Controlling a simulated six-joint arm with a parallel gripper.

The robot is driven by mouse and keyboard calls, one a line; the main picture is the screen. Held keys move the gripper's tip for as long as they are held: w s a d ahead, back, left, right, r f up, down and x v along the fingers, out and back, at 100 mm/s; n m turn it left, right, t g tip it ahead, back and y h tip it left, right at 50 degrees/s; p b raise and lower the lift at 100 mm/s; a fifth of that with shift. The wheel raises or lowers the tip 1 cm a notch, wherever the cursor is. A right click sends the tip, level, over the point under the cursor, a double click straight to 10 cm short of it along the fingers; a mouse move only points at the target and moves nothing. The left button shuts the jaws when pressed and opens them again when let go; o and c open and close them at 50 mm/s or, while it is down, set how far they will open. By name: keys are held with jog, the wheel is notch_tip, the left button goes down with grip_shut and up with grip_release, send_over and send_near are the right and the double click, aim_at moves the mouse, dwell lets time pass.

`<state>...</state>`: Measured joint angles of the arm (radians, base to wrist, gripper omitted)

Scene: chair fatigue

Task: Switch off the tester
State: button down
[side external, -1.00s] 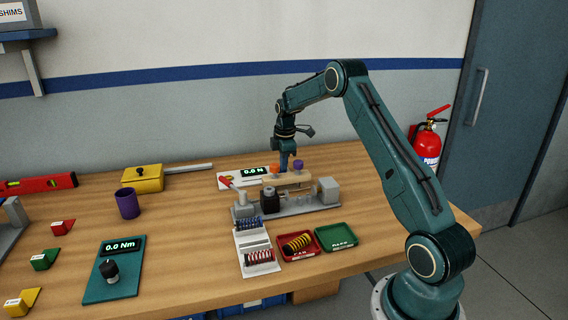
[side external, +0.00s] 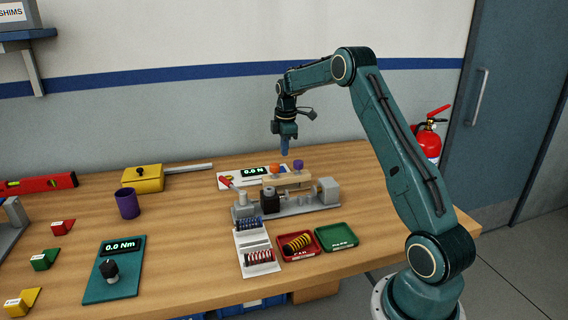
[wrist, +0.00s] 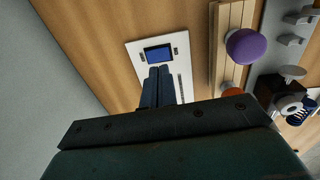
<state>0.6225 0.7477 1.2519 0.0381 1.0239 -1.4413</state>
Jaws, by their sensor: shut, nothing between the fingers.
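The tester's white panel (side external: 232,185) lies on the bench behind the grey test rig (side external: 295,207). Its display (side external: 254,171) is lit and reads 0.0 N. In the wrist view the white panel (wrist: 184,45) shows a blue screen (wrist: 158,54), with no digits I can make out. A red piece (side external: 226,181) sits at the panel's left end, close to the rig. My gripper (side external: 284,154) is shut and empty, pointing down above the panel's right part, apart from it. In the wrist view its fingers (wrist: 158,72) hide part of the panel.
A wooden bar with an orange knob (side external: 275,169) and a purple knob (side external: 298,164) stands just in front of the gripper. Red (side external: 286,257) and green (side external: 340,247) trays and a white spring rack (side external: 250,238) lie nearer. Bare bench lies left of the rig.

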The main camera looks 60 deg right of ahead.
notch_tip(320, 180, up, 8)
jog(key=shift+s+a, duration=0.35)
jog(key=shift+a, duration=0.1)
